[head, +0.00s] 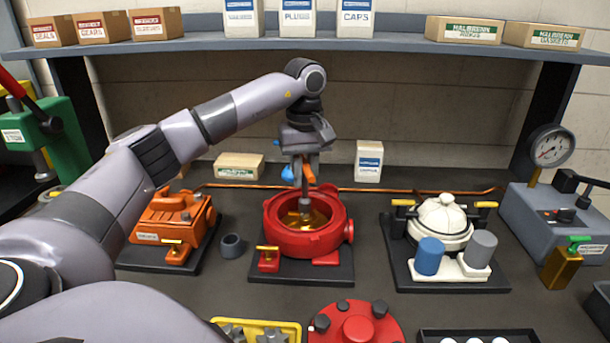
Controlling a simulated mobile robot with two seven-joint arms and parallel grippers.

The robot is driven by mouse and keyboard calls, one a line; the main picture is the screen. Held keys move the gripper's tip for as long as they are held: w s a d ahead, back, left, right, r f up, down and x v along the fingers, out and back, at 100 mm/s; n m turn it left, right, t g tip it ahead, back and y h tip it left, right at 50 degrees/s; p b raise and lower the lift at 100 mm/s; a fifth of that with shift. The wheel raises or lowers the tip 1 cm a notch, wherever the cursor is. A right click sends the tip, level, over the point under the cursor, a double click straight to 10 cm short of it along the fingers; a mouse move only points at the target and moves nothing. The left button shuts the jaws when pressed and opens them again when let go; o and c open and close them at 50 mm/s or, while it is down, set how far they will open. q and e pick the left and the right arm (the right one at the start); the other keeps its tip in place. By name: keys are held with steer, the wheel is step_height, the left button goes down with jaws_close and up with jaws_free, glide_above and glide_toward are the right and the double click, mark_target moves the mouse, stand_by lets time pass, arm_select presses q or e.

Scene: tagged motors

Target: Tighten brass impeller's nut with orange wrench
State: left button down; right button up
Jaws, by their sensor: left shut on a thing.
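The brass impeller (318,218) sits inside the open red round housing (290,238) on a dark base plate at mid-bench. My left gripper (304,182) is above the housing, pointing down, shut on the orange wrench (309,175). Only a short orange part shows at the fingers. A grey shaft below the fingers reaches down to the middle of the impeller. The nut is hidden there, and I cannot tell whether the wrench is seated on it. My right gripper is not in view.
An orange motor (172,222) stands left of the housing, with a small dark cup (232,245) between. A white motor (440,222) with blue and grey cylinders stands right. A red lid (356,328) and yellow tray (296,325) lie in front. A shelf (390,43) holds boxes above.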

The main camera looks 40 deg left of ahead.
mark_target(305, 162)
arm_select(q)
steer(key=shift+r, duration=2.5)
